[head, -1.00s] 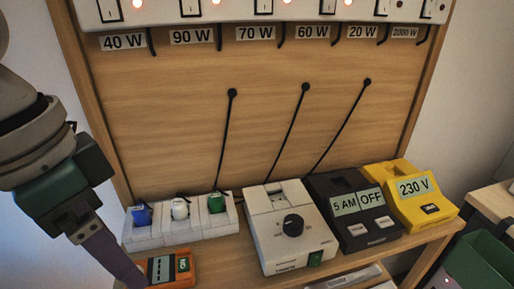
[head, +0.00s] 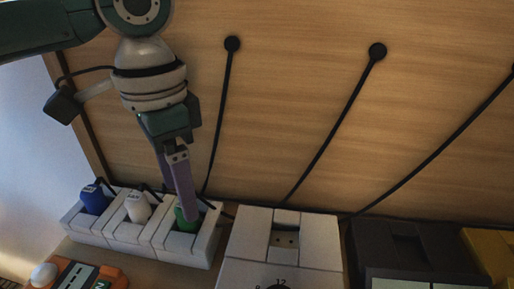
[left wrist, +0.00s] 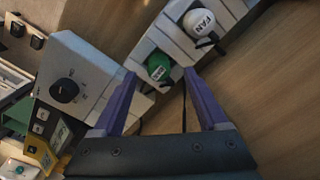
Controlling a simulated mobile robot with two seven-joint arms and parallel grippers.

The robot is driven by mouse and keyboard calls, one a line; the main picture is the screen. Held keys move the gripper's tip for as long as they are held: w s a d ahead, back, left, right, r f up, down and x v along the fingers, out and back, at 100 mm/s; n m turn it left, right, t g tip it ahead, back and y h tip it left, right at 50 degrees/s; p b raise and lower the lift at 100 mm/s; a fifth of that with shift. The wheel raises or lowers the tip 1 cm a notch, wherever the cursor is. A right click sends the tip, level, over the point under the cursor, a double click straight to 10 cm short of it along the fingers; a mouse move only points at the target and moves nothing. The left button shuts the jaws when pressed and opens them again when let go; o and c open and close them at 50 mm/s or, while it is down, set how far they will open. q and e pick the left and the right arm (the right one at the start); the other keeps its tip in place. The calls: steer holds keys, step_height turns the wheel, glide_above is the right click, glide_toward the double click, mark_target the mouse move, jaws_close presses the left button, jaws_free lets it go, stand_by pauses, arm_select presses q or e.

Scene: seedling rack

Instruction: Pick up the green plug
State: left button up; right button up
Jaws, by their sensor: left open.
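The green plug (head: 181,221) sits in the right-hand socket of the white power strip (head: 191,250), partly hidden by a finger in the head view. The left wrist view shows the plug (left wrist: 158,67) with a label on its top. My left gripper (head: 186,215) comes down from above with its purple fingers at the plug. In the left wrist view, the open fingers (left wrist: 161,73) appear on either side of the green plug. I cannot tell whether they touch it. My right gripper is not in view.
A white plug (head: 137,208), labelled FAN in the wrist view, and a blue plug (head: 94,199) sit in the same strip. A white dial box (head: 325,250) stands close on the right. An orange meter (head: 112,276) lies in front. Black cables run up the wooden back panel.

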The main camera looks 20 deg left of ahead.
mark_target(193, 228)
arm_select(q)
step_height(193, 228, down, 4)
steer(key=shift+d+r, duration=0.1)
steer(key=shift+d, duration=0.05)
jaws_close()
stand_by(0.6)
steer(key=shift+w, duration=0.1)
